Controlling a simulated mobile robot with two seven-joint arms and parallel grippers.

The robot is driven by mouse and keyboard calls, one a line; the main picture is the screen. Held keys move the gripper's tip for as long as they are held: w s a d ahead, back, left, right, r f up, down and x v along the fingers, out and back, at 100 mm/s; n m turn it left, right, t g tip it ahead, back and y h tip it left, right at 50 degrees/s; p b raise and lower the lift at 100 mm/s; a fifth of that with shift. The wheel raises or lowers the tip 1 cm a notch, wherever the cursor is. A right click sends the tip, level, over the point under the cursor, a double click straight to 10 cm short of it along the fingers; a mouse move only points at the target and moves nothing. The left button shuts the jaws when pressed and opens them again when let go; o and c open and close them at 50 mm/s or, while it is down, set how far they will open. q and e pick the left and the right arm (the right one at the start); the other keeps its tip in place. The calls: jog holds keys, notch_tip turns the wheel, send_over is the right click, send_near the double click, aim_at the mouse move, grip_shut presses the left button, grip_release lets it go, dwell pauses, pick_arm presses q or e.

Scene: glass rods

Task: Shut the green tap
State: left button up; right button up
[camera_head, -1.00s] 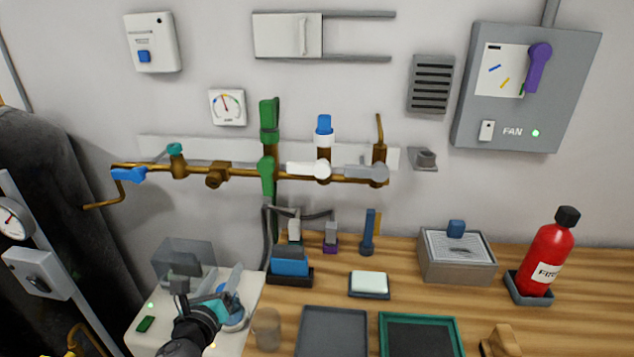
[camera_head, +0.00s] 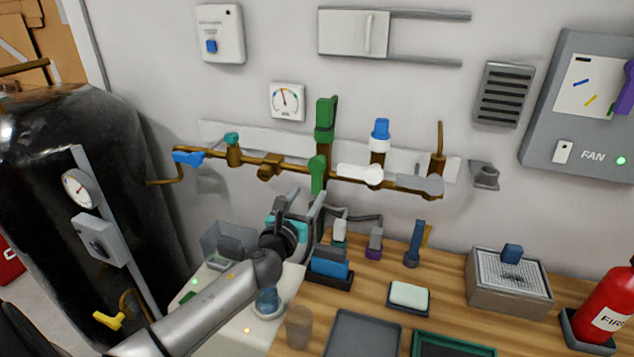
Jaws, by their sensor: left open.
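The green tap's lever (camera_head: 318,175) hangs down from the brass pipe (camera_head: 345,172) on the wall. A green upright fitting (camera_head: 326,118) stands above it on the same branch. My left gripper (camera_head: 305,203) comes from the lower left. It is open and empty, with its fingers pointing up just below and slightly left of the lever's lower end. The fingers look apart from the lever, but the depth gap is hard to judge. My right gripper is not in view.
Along the pipe are a blue lever (camera_head: 188,157), a teal knob (camera_head: 232,140), a white lever (camera_head: 360,173) and a grey lever (camera_head: 420,185). Below stand a blue block in a dark holder (camera_head: 331,265) and a clear box (camera_head: 228,240). A black tank (camera_head: 100,150) is at left.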

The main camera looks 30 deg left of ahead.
aim_at(316, 183)
pick_arm(q)
jog(key=shift+b+x, duration=0.5)
jog(key=shift+x, duration=2.95)
jog(key=shift+d, duration=0.1)
grip_shut()
